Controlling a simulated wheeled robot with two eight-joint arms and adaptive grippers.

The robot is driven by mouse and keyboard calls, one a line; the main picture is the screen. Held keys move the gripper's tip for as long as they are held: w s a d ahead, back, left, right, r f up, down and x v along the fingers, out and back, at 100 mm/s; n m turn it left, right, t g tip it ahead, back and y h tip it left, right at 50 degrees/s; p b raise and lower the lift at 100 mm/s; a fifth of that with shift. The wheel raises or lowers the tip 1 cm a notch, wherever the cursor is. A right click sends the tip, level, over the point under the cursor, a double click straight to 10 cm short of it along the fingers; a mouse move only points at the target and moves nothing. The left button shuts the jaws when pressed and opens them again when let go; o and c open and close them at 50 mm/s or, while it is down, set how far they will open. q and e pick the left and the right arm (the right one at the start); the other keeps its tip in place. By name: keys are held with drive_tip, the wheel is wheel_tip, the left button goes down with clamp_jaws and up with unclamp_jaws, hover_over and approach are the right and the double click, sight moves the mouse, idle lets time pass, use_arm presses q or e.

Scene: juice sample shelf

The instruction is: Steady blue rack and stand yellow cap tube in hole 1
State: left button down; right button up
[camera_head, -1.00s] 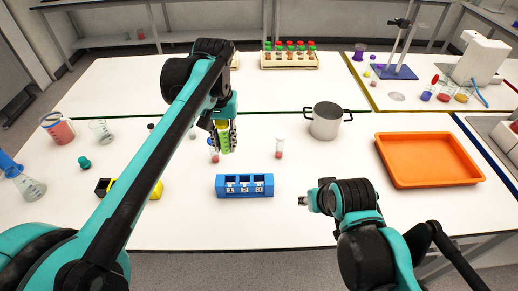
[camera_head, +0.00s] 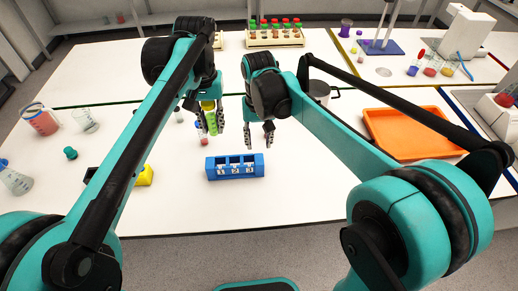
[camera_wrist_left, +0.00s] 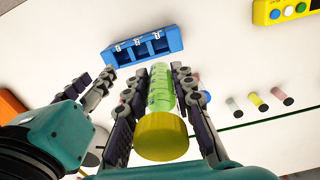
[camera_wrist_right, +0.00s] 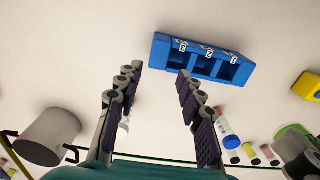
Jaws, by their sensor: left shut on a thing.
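The blue rack (camera_head: 236,172) stands on the white table, with its holes labelled 1, 2 and 3 from left to right in the head view; all three look empty. In the right wrist view the rack (camera_wrist_right: 188,67) lies beyond the fingertips. My left gripper (camera_head: 210,130) is shut on the yellow cap tube (camera_wrist_left: 160,100), which holds green liquid. It holds the tube upright above the table, behind and left of the rack. My right gripper (camera_head: 259,145) is open and empty, behind the rack's right part and apart from it.
Other small capped tubes (camera_head: 203,138) stand behind the rack, partly hidden by my left gripper. A grey pot (camera_wrist_right: 45,135) and an orange tray (camera_head: 405,140) are at the right. A yellow device (camera_head: 145,176) sits left of the rack. The table before the rack is clear.

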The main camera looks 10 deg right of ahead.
sight(235, 167)
wheel_tip(235, 167, down, 11)
drive_tip(key=shift+f, duration=0.1)
idle(0.3)
clamp_jaws()
use_arm(q)
wheel_tip(235, 167, down, 13)
drive_tip(key=m, duration=0.2)
drive_tip(key=shift+r+m, duration=0.2)
drive_tip(key=shift+m, duration=0.2)
